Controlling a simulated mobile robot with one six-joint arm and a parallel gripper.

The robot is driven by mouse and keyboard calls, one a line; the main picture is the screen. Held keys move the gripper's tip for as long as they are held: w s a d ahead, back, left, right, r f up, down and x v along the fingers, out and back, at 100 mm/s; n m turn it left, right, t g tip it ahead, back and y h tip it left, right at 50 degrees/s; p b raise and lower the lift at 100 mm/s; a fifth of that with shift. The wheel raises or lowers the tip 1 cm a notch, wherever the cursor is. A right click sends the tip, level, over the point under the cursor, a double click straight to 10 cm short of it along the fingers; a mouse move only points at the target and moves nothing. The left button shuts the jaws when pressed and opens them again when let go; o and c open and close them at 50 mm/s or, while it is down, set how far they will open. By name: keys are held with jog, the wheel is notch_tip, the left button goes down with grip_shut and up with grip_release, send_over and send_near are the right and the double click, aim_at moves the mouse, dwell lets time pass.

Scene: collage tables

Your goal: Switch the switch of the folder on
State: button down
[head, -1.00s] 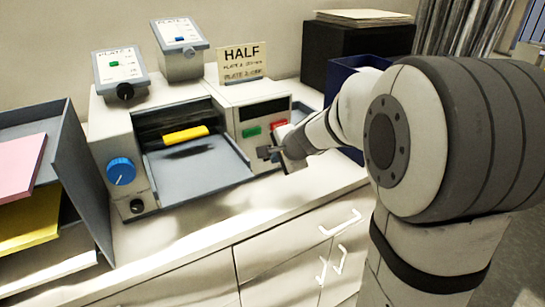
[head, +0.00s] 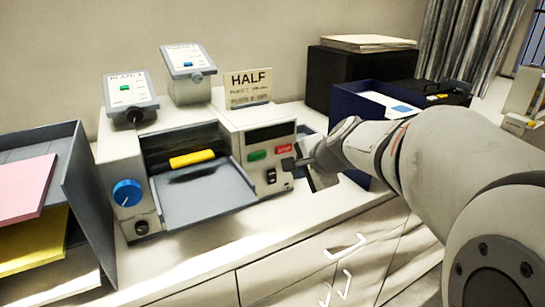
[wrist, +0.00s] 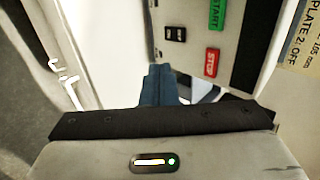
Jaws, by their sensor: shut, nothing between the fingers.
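The folder (head: 222,108) is a pale machine on the counter with a grey tray and a yellow bar. Its right front panel has a dark display, a green START button, a red STOP button and a small black rocker switch (head: 271,176) below them. The switch also shows in the wrist view (wrist: 175,34), near the panel's edge. My gripper (head: 287,163) is shut and empty, just right of the panel near the red button. In the wrist view its dark fingers (wrist: 158,72) point toward the panel, below the switch. I cannot tell whether they touch the panel.
A blue dial (head: 127,193) is on the folder's left front. A grey paper rack (head: 88,190) stands at the left. A dark blue bin (head: 350,100) and a black box (head: 345,72) are behind my arm.

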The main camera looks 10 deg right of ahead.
jog(key=s+a+f+n+g+h, duration=0.1)
jog(key=s+f+n+g, duration=0.1)
jog(key=s+f+n, duration=0.2)
jog(key=s+a+f+n+g+h, duration=0.1)
jog(key=s+f+n+g, duration=0.2)
jog(key=s+n, duration=0.7)
jog(key=s+f, duration=0.1)
jog(key=s, duration=0.6)
jog(key=shift+g+h, duration=0.3)
jog(key=shift+h, duration=0.1)
